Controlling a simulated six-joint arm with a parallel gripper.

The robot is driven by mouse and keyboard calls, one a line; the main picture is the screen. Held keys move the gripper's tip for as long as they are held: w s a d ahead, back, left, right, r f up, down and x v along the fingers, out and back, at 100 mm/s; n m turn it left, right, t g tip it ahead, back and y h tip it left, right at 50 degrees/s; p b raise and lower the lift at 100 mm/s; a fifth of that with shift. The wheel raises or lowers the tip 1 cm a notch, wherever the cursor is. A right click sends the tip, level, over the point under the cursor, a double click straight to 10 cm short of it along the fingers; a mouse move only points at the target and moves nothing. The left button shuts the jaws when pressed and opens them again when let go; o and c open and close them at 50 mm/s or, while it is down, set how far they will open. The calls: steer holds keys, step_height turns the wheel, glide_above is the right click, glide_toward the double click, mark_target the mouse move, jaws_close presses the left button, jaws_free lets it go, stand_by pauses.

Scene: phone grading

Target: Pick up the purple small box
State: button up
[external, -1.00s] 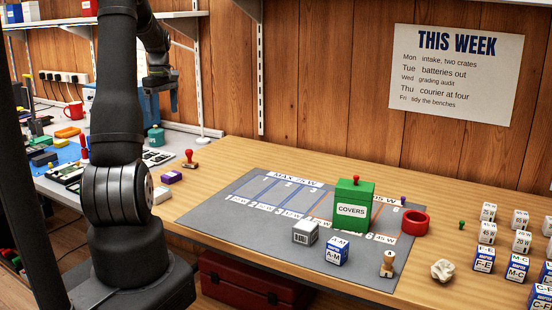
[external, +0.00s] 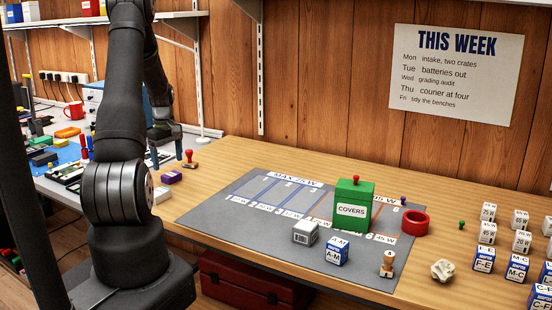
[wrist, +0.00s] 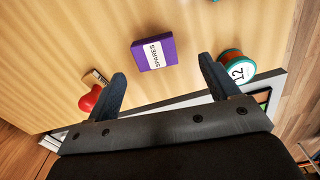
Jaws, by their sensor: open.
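The purple small box (external: 171,176) lies on the wooden bench left of the grey mat in the external view. In the wrist view the purple box (wrist: 153,54) shows a white label reading SPARES, and it is ahead of my fingertips, roughly between their lines. My gripper (external: 166,162) points down just behind and above the box in the external view. Its two dark fingers are spread in the wrist view (wrist: 162,70), with nothing between them.
A red-handled stamp (wrist: 89,98) is beside the left finger, and a round teal container (wrist: 237,68) is near the right finger. A white item (external: 161,195) lies in front of the purple box. A green COVERS box (external: 352,207) stands on the grey mat (external: 210,212).

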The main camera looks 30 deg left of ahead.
mark_target(171, 174)
steer(key=f, duration=0.5)
steer(key=shift+w, duration=0.35)
steer(key=c, duration=1.1)
